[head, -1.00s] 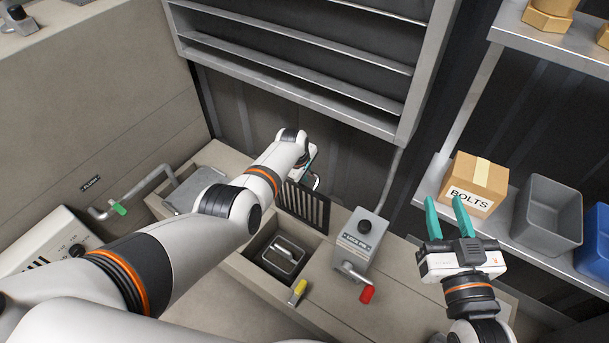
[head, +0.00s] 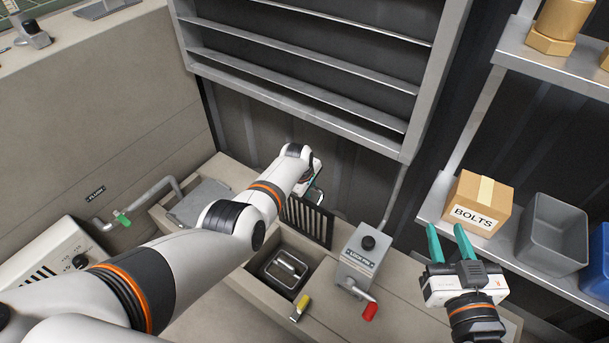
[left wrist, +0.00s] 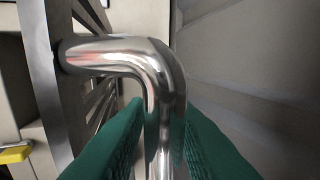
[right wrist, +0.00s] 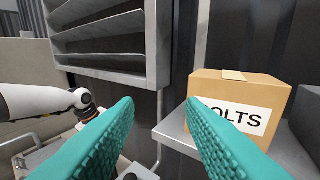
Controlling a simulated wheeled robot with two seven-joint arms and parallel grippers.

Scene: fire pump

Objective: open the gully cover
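The gully cover (head: 308,221) is a dark slatted grille standing upright at the back edge of an open square pit (head: 262,292). Its slats also show at the left of the left wrist view (left wrist: 42,75). A bent chrome handle (left wrist: 158,75) sticks out from it. My left gripper (head: 313,182) is behind the raised cover, partly hidden by my arm in the head view. In the left wrist view its teal fingers (left wrist: 163,150) are shut on the handle, one on each side. My right gripper (head: 453,242) is open and empty, in front of the shelf.
A metal bucket-like insert with a handle (head: 287,269) sits in the pit. Right of it stands a grey box (head: 358,258) with a red-tipped lever (head: 369,311); a yellow-tipped lever (head: 302,305) is in front. A BOLTS carton (head: 478,203) and grey bin (head: 552,232) occupy the right shelf.

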